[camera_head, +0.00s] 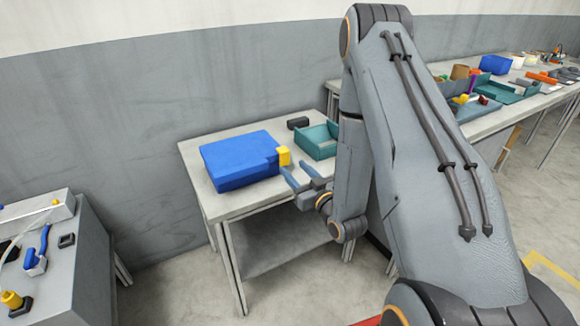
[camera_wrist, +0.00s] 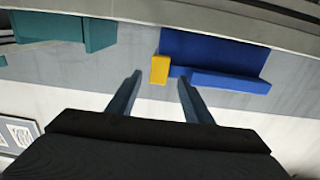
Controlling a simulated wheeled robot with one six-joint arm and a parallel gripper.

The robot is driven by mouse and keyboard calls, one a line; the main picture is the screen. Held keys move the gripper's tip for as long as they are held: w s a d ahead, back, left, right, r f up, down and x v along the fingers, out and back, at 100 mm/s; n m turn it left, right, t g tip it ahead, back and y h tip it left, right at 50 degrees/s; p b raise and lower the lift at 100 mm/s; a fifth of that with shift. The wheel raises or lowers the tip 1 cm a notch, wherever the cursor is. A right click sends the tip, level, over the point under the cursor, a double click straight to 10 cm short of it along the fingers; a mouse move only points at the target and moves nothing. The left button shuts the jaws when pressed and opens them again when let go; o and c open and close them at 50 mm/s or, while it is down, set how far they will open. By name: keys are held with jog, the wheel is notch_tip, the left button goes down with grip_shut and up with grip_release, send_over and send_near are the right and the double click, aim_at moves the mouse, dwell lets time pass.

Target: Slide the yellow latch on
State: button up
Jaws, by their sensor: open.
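A blue case (camera_head: 238,160) lies on the small grey-white table. A yellow latch (camera_head: 284,156) sits at the case's right side. In the wrist view the yellow latch (camera_wrist: 160,69) is beside the left part of the blue case (camera_wrist: 215,58). My gripper (camera_head: 291,179) is open and empty, a little in front of the latch and apart from it. In the wrist view my gripper's two fingers (camera_wrist: 158,84) point toward the latch and case, with the latch between the finger lines, nearer the left one.
A teal open tray (camera_head: 318,142) stands right of the latch, partly behind my arm. A small black block (camera_head: 298,123) lies behind it. The table's front edge (camera_head: 262,205) runs below my gripper. A long table (camera_head: 490,122) with many objects stands at right, a grey bench (camera_head: 75,265) at left.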

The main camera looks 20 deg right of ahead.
jog(key=shift+v, duration=1.4)
